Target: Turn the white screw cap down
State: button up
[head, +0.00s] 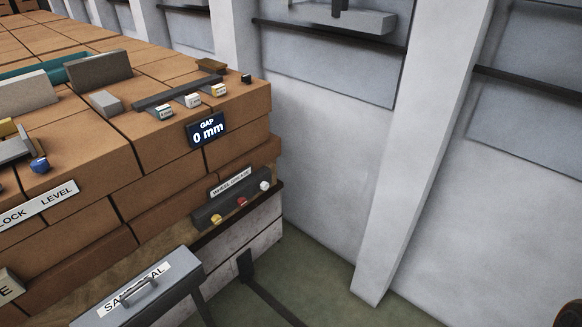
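The white screw cap (265,186) is a small round knob at the right end of a dark grey block (206,216) labelled "WHEEL GREASE". The block is fixed low on the end of the brick-built bench, near its right corner. A red cap (242,202) and a yellow cap (216,219) sit in a row to the left of the white one. Nothing covers the white cap. It is too small to tell how far it is screwed in. My gripper is not in view.
The brick bench (110,170) fills the left side, with small labelled blocks and a "GAP 0 mm" display (207,130). A grey lidded box (143,288) with a handle stands in front, lower left. A wall pillar (420,150) rises right. Green floor (325,280) is partly open.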

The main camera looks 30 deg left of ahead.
aim_at(264, 186)
jog(key=i, duration=1.05)
jog(key=u, duration=3.25)
